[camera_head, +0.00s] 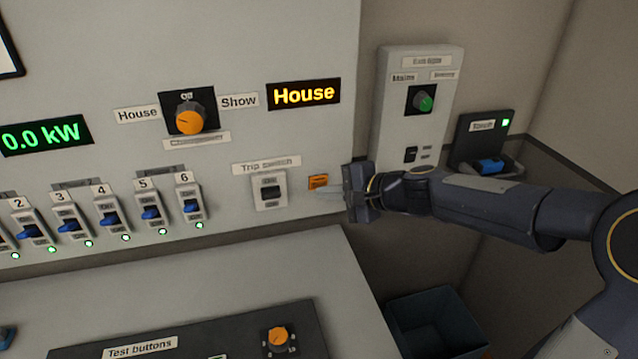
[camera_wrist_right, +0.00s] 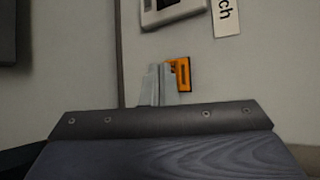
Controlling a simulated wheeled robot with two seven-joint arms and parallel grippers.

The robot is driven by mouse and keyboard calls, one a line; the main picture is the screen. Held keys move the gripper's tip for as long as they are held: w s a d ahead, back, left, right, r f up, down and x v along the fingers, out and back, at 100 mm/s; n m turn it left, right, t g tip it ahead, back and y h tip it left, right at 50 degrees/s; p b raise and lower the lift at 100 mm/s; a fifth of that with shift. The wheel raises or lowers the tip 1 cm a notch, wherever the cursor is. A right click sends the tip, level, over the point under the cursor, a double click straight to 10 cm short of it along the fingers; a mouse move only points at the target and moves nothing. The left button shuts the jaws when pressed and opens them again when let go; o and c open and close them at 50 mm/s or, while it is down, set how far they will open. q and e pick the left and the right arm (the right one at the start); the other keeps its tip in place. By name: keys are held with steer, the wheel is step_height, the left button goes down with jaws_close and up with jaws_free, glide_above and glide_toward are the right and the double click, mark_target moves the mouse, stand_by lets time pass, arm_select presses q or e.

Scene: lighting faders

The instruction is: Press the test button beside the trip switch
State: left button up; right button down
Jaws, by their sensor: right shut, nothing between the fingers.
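The trip switch (camera_head: 270,191) is a dark rocker in a light plate on the grey panel, under its "Trip switch" label. A small orange test button (camera_head: 318,182) sits just right of it. My right gripper (camera_head: 322,191) is shut and empty, with its fingertips at the lower edge of the button. In the right wrist view the closed fingertips (camera_wrist_right: 158,84) overlap the left side of the orange button (camera_wrist_right: 183,76). I cannot tell whether they touch it. The edge of the trip switch (camera_wrist_right: 172,10) shows above. My left gripper is out of view.
A row of blue breakers (camera_head: 107,220) with green lights is to the left. A rotary knob (camera_head: 190,121) is above. A wall box (camera_head: 418,105) and a torch holder (camera_head: 485,145) are on the right, behind my right arm. A blue bin (camera_head: 435,325) stands below.

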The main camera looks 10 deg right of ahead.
steer(key=shift+w, duration=0.15)
stand_by(0.4)
steer(key=shift+w, duration=0.3)
steer(key=shift+w, duration=0.3)
stand_by(0.6)
steer(key=shift+s, duration=0.15)
steer(key=shift+s+b, duration=0.4)
steer(key=shift+s, duration=0.2)
steer(key=shift+s+d+b, duration=0.1)
steer(key=shift+s+b, duration=0.75)
steer(key=shift+s, duration=1.65)
